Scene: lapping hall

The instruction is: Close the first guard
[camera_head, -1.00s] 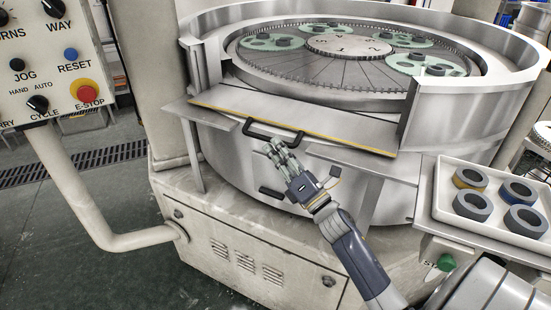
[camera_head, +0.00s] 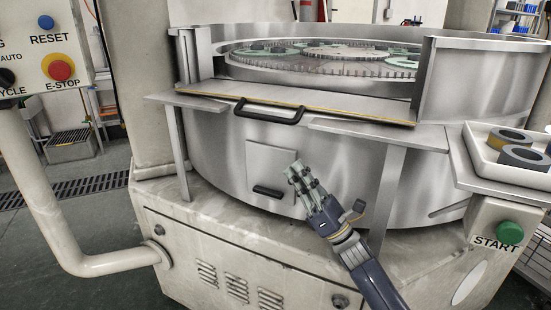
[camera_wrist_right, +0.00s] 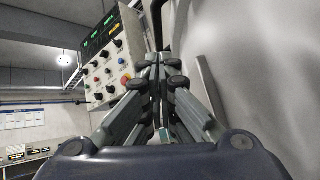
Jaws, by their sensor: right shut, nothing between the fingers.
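The guard (camera_head: 330,103) is a flat metal panel with a yellow edge, folded down level in front of the round machine's opening. Its black bar handle (camera_head: 268,111) hangs at its front edge. My right gripper (camera_head: 293,170) is shut and empty in front of the machine's side. It shows below the handle and a little to its right, apart from it. In the wrist view my right gripper (camera_wrist_right: 160,60) points up, its fingers together, with a dark bar partly hidden beyond the tips. My left gripper is not in view.
A control panel (camera_head: 40,50) on a bent pipe stands at the left. A white tray (camera_head: 480,152) with grey rings sits at the right above the green START button (camera_head: 509,232). A small plate with a black pull (camera_head: 268,191) is behind my right gripper.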

